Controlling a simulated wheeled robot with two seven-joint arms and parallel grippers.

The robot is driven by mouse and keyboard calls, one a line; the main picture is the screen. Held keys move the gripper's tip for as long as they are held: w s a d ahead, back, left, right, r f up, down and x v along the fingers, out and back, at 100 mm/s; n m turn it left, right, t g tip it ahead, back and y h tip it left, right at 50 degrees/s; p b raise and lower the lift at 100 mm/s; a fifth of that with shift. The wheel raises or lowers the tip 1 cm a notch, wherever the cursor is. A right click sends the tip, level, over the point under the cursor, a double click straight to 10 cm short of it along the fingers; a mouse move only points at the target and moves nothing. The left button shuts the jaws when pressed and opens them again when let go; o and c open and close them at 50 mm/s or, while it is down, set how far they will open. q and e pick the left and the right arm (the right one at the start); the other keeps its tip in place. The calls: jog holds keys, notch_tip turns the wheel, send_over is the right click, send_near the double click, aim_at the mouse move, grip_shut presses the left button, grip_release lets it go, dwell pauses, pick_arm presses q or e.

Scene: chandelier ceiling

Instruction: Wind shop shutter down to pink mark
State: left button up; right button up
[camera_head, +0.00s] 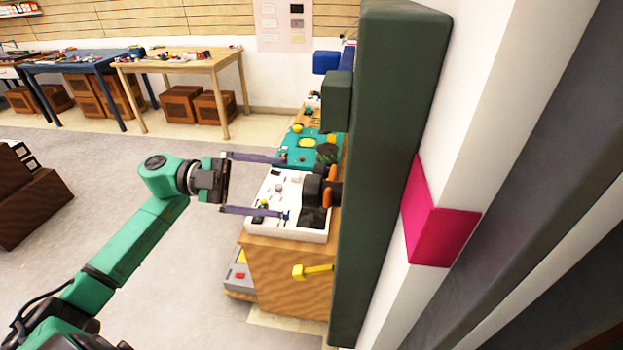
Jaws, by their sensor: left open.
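The pink mark (438,225) is a band around a white post at the right. A tall dark green upright (385,150) stands left of the post. A black knob-like part with orange pieces (314,189) shows at the upright's left edge and looks like a crank handle; its link to the upright is partly hidden. My left gripper (287,188) is open and empty, its two fingers pointing right, with the tips just left of the black part. I cannot tell for sure which surface is the shutter; a dark grey surface (520,190) slants at the far right. My right gripper is out of view.
A wooden table (180,65) and a blue table (75,65) stand at the back.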

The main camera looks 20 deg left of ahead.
aim_at(312, 192)
pick_arm(q)
jog(key=p+x, duration=0.2)
jog(key=x, duration=0.5)
jog(key=shift+d+r, duration=0.15)
jog(key=shift+d, duration=0.05)
jog(key=shift+w+d, duration=0.1)
jog(key=shift+d, duration=0.15)
grip_shut()
